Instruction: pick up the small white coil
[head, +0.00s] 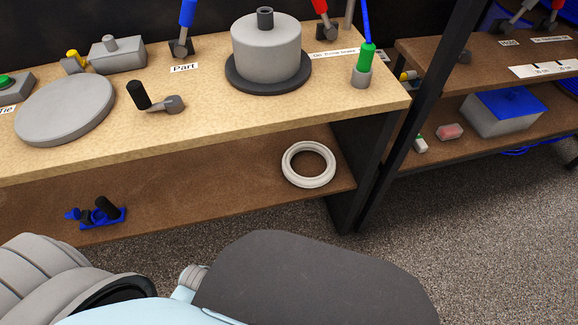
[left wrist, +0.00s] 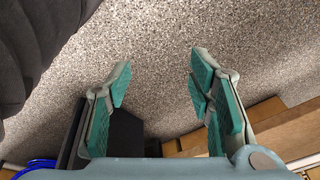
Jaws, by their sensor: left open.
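The small white coil (head: 290,166) is a ring lying flat on the lower brown shelf, near that shelf's right end, in the head view. Nothing covers it there. My left gripper (left wrist: 160,92) shows in the left wrist view with its two teal-padded fingers spread apart and nothing between them. It hangs over speckled carpet, and the coil is not in that view. No gripper fingers show in the head view. My right gripper is in neither view.
The upper wooden bench (head: 215,125) overhangs the lower shelf (head: 220,196). A blue bracket (head: 88,216) lies on the shelf's left part. A black side panel (head: 362,150) stands right of the coil. Shelf space between bracket and coil is clear.

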